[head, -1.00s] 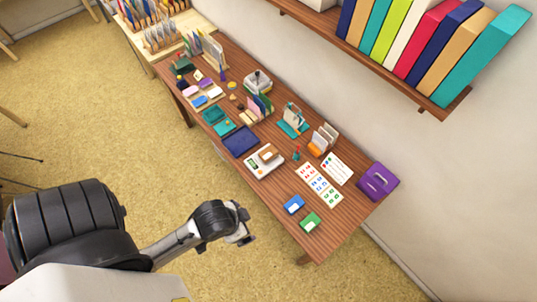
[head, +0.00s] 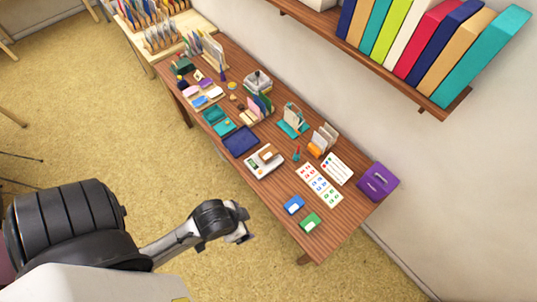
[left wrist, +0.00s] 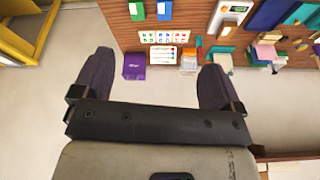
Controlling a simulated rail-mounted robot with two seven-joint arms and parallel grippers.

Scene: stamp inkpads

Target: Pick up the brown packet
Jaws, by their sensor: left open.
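A small brown packet (head: 267,156) lies on a white scale-like device (head: 259,165) near the middle of the brown table's front side. The device also shows in the left wrist view (left wrist: 229,13), with a small brown item (left wrist: 227,29) by it. My left gripper (head: 246,234) is in front of the table's front edge, over the floor, apart from the packet. In the left wrist view my left gripper (left wrist: 157,62) has its two dark fingers wide apart with nothing between them. My right gripper is not in view.
Blue (head: 293,204) and green (head: 310,221) inkpads, a stamped card (head: 320,185) and a purple box (head: 378,182) are at the table's near right end. A dark blue folder (head: 240,140) lies left of the scale. A bookshelf (head: 405,75) hangs above. The floor in front is clear.

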